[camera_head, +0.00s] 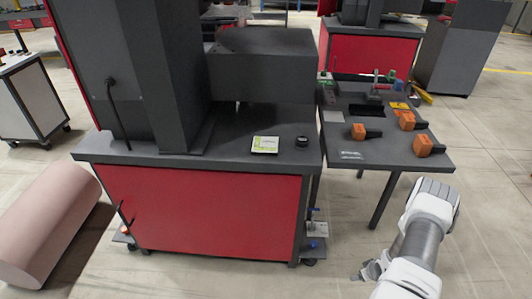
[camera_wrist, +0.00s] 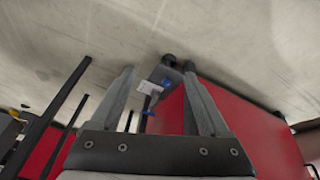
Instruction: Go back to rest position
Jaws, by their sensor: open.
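My gripper (camera_wrist: 159,76) shows in the wrist view with its two grey fingers spread wide apart. It is open, and nothing is between the fingers but the view of the floor and cabinet parts behind. In the head view my white and grey arm is at the lower right, in front of the side table and apart from it. The gripper's fingers are not clear in that view.
A red cabinet (camera_head: 205,208) with a dark top stands in the middle. The dark side table (camera_head: 385,152) at right holds several orange-handled items (camera_head: 424,145). A pinkish cylinder (camera_head: 45,225) lies at left. The floor at far right is clear.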

